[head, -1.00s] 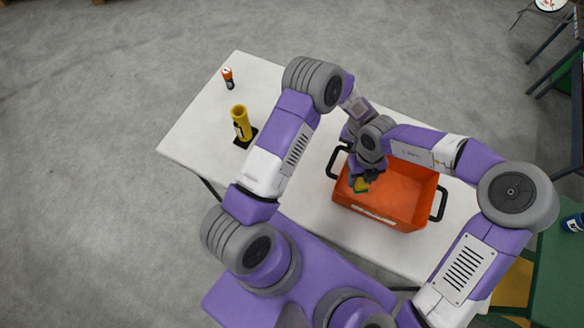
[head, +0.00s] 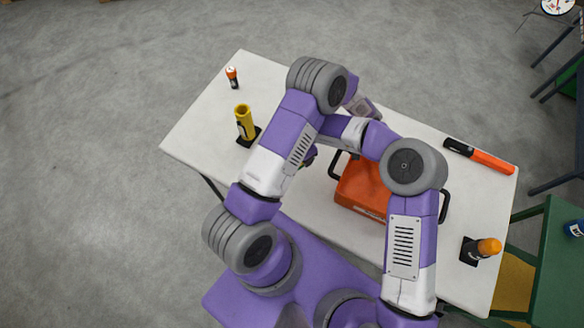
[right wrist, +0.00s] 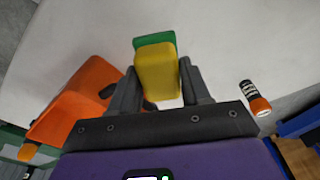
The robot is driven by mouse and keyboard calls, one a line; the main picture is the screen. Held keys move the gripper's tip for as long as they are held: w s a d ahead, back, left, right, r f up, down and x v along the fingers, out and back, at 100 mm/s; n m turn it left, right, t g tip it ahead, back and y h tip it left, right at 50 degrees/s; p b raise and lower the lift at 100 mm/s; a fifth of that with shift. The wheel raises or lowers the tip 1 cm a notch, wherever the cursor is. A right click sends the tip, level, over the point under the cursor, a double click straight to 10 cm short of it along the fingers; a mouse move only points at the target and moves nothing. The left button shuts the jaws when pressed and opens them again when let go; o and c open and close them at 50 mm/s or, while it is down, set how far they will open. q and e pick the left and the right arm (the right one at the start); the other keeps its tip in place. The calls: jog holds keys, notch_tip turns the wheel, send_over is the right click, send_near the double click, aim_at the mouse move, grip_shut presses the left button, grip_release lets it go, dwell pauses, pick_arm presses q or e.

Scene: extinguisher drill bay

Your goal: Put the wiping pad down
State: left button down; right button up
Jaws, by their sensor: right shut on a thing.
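The wiping pad (right wrist: 157,72), yellow with a green layer, sits between the two dark fingers of my right gripper (right wrist: 159,88) in the right wrist view. The gripper is shut on it, over the white tabletop (right wrist: 230,40). I cannot tell whether the pad touches the table. In the head view my right gripper is almost wholly hidden behind my left arm, left of the orange crate (head: 362,190). My left gripper is hidden behind my right arm.
A yellow tube on a black base (head: 245,123) and a small orange-and-black torch (head: 232,77) stand at the table's left. A long orange-and-black baton (head: 480,156) and an orange-topped black item (head: 482,249) are on the right. Table between tube and crate looks partly clear.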

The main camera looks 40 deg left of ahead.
jog(key=a+f+n, duration=0.1)
jog(key=f, duration=0.3)
jog(key=a+f+n, duration=0.1)
jog(key=f+n, duration=0.1)
jog(key=f, duration=0.1)
jog(key=s+a+f+n, duration=0.1)
jog(key=f+n, duration=0.1)
jog(key=f, duration=0.2)
jog(key=shift+a+f+y, duration=0.2)
jog(key=shift+f+y, duration=0.1)
jog(key=shift+f, duration=0.2)
jog(key=o, duration=1)
jog(key=shift+r, duration=0.15)
jog(key=r, duration=0.4)
jog(key=s+r, duration=0.1)
jog(key=r, duration=0.7)
jog(key=shift+s+d, duration=0.15)
jog(key=shift+s, duration=0.05)
